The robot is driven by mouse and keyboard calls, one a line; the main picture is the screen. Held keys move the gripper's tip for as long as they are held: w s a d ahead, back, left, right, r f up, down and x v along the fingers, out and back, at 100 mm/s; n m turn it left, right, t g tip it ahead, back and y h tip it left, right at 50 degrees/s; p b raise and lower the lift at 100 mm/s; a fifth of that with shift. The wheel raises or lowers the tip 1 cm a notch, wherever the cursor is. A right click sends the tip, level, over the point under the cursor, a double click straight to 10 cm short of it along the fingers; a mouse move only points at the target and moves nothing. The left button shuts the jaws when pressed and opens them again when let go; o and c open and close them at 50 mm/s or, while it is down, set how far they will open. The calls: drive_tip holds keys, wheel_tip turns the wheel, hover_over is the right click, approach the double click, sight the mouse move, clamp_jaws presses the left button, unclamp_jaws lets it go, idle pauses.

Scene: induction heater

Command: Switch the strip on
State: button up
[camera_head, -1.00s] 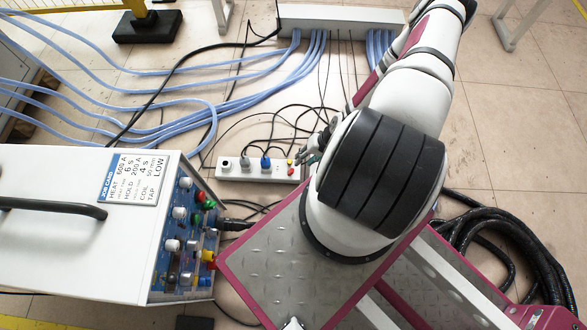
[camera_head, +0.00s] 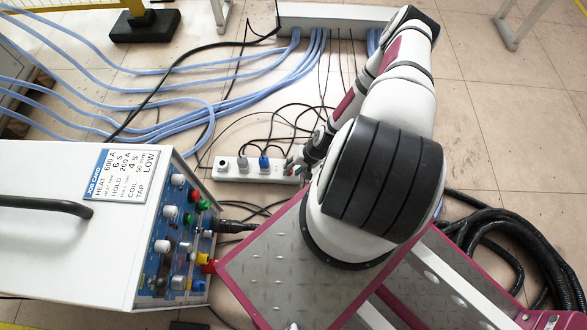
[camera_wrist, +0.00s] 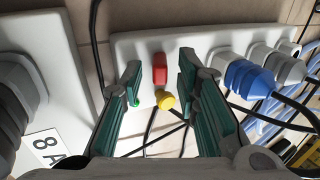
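The white power strip (camera_head: 228,172) lies on the floor in the head view, with grey and blue plugs in it. In the wrist view the strip (camera_wrist: 205,42) carries a red switch (camera_wrist: 159,70), a yellow knob (camera_wrist: 165,100) and a small green part (camera_wrist: 135,103). My gripper (camera_wrist: 160,72) is open, one finger on each side of the red switch, with visible gaps. The left finger partly covers the green part. Whether the switch is on or off I cannot tell. In the head view my gripper (camera_head: 296,163) is over the strip's right end.
A white box (camera_wrist: 62,95) with an "8 A" label and a black plug is left of the strip in the wrist view. The heater unit (camera_head: 60,250) with knobs stands at left. Blue hoses (camera_head: 215,100) and black cables surround the strip.

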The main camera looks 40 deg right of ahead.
clamp_jaws()
drive_tip(key=shift+a+r+p, duration=0.1)
drive_tip(key=shift+p, duration=0.25)
drive_tip(key=shift+w+a+r+g+h+p, duration=0.15)
drive_tip(key=shift+w+a+g+h+p, duration=0.1)
drive_tip(key=shift+g+h+p, duration=0.5)
drive_tip(key=shift+w+a+g+h+p, duration=0.2)
drive_tip(key=shift+w+g+h+p, duration=0.15)
drive_tip(key=shift+g+h+p, duration=0.4)
drive_tip(key=shift+w+a+g+h, duration=0.35)
drive_tip(key=shift+g+h, duration=0.25)
drive_tip(key=shift+h, duration=0.1)
drive_tip(key=shift+w+a+f+g+h+b, duration=0.15)
drive_tip(key=shift+w+a+g+h+b, duration=0.05)
drive_tip(key=shift+g+h+b, duration=0.55)
drive_tip(key=shift+w+a+f+g+h+b, duration=0.1)
drive_tip(key=shift+w+a+g+h+b, duration=0.1)
drive_tip(key=shift+g+h+b, duration=0.55)
drive_tip(key=shift+a+b, duration=0.1)
drive_tip(key=shift+b, duration=0.25)
drive_tip(key=shift+o, duration=1.4)
unclamp_jaws()
